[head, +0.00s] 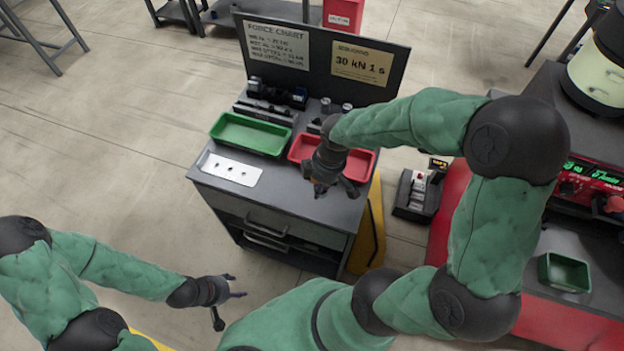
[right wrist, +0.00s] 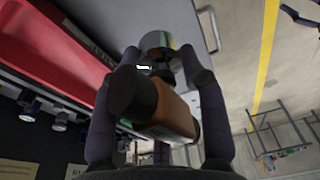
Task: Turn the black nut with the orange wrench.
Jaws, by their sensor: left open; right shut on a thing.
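My right gripper (head: 337,190) is above the front right part of the grey cart top, near the red tray. In the right wrist view its dark fingers (right wrist: 148,105) close around a brown-orange thing with a black rounded end (right wrist: 172,112), which looks like the orange wrench. A shiny round metal part (right wrist: 158,43) shows beyond it; I cannot tell whether it belongs to the held thing. I cannot make out the black nut in either view. My left gripper (head: 230,305) is open and empty, low over the floor in front of the cart.
The grey cart (head: 285,205) carries a green tray (head: 250,134), a red tray (head: 363,162), a white plate with dark spots (head: 231,174) and a signboard (head: 322,55) behind. A red bench (head: 555,318) with a small green bin (head: 564,272) stands at right.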

